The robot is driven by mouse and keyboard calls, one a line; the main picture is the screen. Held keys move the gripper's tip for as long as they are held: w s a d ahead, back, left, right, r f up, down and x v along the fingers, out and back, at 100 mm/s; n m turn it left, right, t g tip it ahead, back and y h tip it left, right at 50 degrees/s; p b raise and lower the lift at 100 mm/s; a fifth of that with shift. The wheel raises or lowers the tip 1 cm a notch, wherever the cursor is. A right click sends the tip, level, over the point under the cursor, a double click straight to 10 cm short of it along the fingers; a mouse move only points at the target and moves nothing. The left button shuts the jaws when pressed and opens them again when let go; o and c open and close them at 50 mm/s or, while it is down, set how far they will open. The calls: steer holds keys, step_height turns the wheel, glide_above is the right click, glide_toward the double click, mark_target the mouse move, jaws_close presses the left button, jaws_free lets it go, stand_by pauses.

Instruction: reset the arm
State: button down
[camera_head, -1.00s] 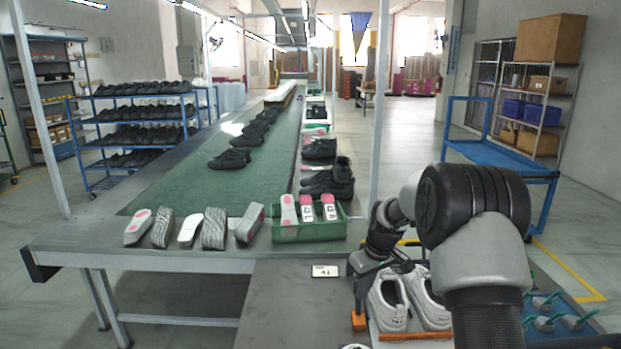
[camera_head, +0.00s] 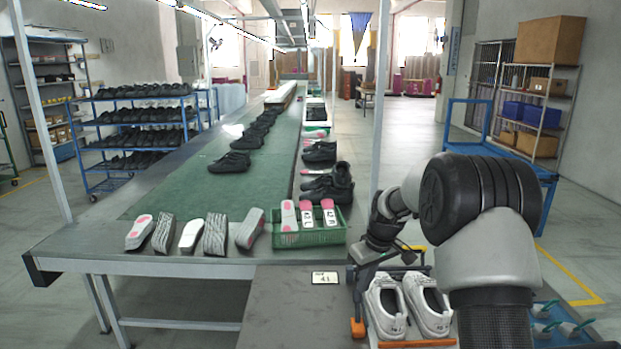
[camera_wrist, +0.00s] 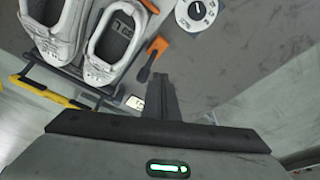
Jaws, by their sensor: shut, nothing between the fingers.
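My gripper (camera_wrist: 165,86) shows in the wrist view with its dark fingers together and nothing between them. In the head view my arm bends down at the right, and its wrist end is above the back of a shoe rack; the fingertips are hard to make out there. A pair of white-grey shoes stands on the rack: the left shoe (camera_head: 386,308) and the right shoe (camera_head: 428,304). They also show at the upper left of the wrist view, as one shoe (camera_wrist: 52,38) and the other (camera_wrist: 108,46). The fingers are beside the shoes, apart from them.
A small number card (camera_head: 324,278) lies on the grey table left of the rack. A green bin (camera_head: 312,238) holds insoles, with several loose soles to its left. A dial (camera_wrist: 197,12) and orange clamp (camera_wrist: 152,58) are near the gripper. Green-handled tools (camera_head: 545,328) are at right.

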steer(key=s+r+m+t+h+p, duration=0.1)
steer(key=s+r+p, duration=0.2)
steer(key=s+r, duration=0.7)
steer(key=s+r+m+t+p, duration=0.15)
steer(key=s+r, duration=0.45)
steer(key=r, duration=0.7)
steer(key=s+r+m+p, duration=0.1)
steer(key=s+r+p, duration=0.2)
steer(key=s, duration=0.7)
steer(key=s+r+m+p, duration=0.2)
steer(key=s+r, duration=0.1)
steer(key=s, duration=0.8)
steer(key=shift+s+r+t+p, duration=0.3)
steer(key=shift+r+t+p, duration=0.05)
steer(key=shift+r+p, duration=0.05)
steer(key=shift+a+m, duration=0.1)
steer(key=shift+m, duration=0.15)
